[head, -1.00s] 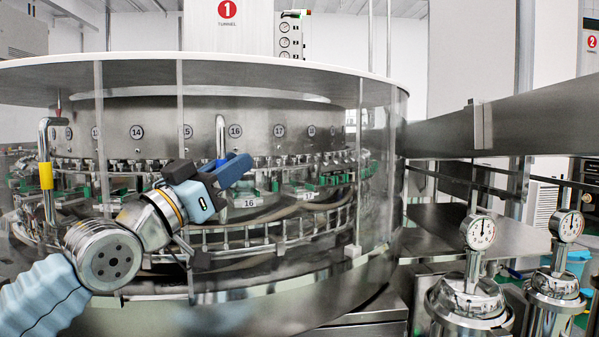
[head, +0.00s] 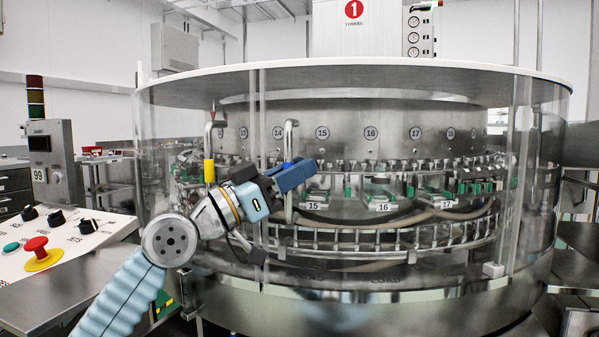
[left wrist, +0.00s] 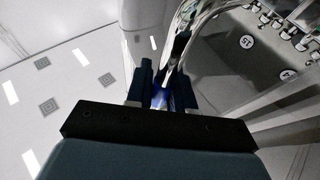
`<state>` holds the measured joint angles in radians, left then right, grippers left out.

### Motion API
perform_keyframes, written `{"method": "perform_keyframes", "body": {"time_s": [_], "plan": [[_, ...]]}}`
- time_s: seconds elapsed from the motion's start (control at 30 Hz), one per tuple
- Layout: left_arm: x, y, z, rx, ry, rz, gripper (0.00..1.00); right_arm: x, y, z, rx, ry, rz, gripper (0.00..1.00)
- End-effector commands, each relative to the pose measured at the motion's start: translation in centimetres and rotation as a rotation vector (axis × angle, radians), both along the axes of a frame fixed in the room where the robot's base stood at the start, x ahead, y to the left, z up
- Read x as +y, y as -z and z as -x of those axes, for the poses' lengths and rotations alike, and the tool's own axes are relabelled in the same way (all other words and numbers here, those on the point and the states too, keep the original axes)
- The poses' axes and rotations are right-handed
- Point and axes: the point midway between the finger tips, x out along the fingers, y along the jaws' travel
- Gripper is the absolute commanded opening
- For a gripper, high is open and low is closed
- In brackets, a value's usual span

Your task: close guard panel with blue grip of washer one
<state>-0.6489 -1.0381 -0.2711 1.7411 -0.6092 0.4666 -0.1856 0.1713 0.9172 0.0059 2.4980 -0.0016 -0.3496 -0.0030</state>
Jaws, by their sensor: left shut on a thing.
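Washer one is the large round machine with clear curved guard panels (head: 400,235) and a red number 1 sign above it. A bent metal handle (head: 291,135) with a blue grip (head: 288,162) stands on the front guard. My left gripper (head: 298,176) is shut on the blue grip, which mostly hides behind the fingers. In the left wrist view the blue grip (left wrist: 160,99) shows between the fingers. To the left is a similar handle with a yellow grip (head: 208,171). Two vertical panel edges (head: 257,120) stand close together between the handles. My right gripper is out of view.
A control desk (head: 75,240) with a red emergency button (head: 37,246) and black knobs stands at the left. A signal tower cabinet (head: 55,165) stands behind it. The washer's lower metal body (head: 390,310) curves across the front.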

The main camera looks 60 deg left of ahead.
Motion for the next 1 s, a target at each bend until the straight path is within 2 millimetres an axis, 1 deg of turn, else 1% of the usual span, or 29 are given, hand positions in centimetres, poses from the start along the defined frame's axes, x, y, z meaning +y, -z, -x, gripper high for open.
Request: {"method": "perform_keyframes", "body": {"time_s": [0.03, 0.1, 0.17, 0.43, 0.57, 0.67, 0.9, 1.0], "plan": [[0.1, -0.4, 0.5, -0.016, -0.002, 0.001, 0.24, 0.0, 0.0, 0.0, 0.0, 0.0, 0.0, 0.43], [0.1, -0.4, 0.5, -0.015, -0.003, 0.001, 0.35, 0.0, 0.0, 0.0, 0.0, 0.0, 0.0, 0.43], [0.1, -0.3, 0.5, -0.014, -0.003, 0.001, 0.43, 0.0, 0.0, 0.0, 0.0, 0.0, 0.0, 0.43], [0.1, -0.2, 0.4, -0.01, -0.004, 0.001, 0.43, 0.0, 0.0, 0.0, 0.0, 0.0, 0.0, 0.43], [0.2, 0.2, 1.3, -0.011, -0.005, 0.002, 0.43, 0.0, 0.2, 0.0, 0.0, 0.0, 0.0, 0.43], [0.1, 1.0, 3.0, -0.012, -0.006, 0.002, 0.43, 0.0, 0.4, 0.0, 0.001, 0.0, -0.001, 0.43], [0.0, 3.2, 8.6, -0.013, -0.006, 0.002, 0.43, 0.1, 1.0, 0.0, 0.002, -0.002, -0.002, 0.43], [0.0, 4.0, 10.5, -0.013, -0.006, 0.002, 0.43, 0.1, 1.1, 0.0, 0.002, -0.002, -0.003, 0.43]]}}
